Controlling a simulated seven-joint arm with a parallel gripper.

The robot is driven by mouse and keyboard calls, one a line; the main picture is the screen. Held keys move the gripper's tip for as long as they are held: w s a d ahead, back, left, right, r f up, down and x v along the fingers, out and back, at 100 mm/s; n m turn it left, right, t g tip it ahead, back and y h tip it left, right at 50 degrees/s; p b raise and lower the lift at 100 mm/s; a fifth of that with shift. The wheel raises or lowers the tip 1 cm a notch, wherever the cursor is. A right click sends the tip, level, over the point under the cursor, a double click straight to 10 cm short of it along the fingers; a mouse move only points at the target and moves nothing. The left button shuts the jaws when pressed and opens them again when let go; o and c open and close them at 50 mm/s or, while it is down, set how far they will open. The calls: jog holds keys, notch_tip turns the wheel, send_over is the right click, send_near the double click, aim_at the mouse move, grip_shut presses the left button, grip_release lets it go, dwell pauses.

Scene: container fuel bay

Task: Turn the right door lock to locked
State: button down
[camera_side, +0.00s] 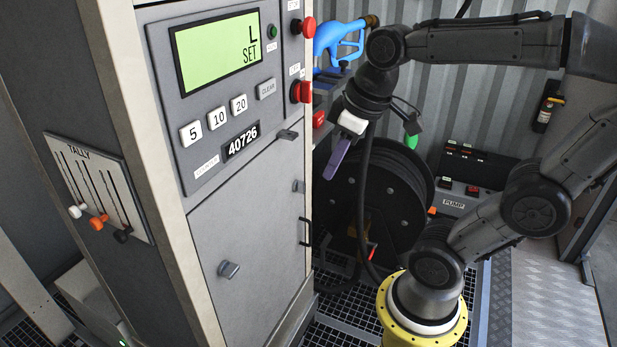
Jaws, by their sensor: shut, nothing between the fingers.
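The grey dispenser cabinet has a lower door (250,240). A grey turn knob (228,269) sits on its left part, angled slightly. A second grey knob (298,186) sits near its right edge, seen at a steep angle. A third grey latch (287,134) is above it, near the door's top right corner. I cannot tell whether any of these is turned to locked. My gripper (329,173), with purple fingers, points down and is shut and empty. It appears to the right of the cabinet's edge, apart from the knobs.
A black handle (305,230) is on the cabinet's right edge. A black hose reel (385,200) stands behind my gripper, with a hanging hose. A blue nozzle (335,40) and red buttons (301,91) are above. A pump box (465,180) is at right. Grating covers the floor.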

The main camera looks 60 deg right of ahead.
aim_at(300, 187)
jog(key=w+d+f+n+g+y, duration=0.15)
jog(key=w+d, duration=0.35)
jog(key=d, duration=0.7)
jog(key=w+d+f+g+y, duration=0.15)
jog(key=w+d, duration=0.35)
jog(key=d, duration=0.6)
jog(key=w+d+f+t+y, duration=0.2)
jog(key=d+f+t+y, duration=0.15)
jog(key=d+f, duration=0.7)
jog(key=w+a+f, duration=0.4)
jog(key=a+f, duration=0.4)
jog(key=a, duration=0.1)
jog(key=shift+m, duration=0.35)
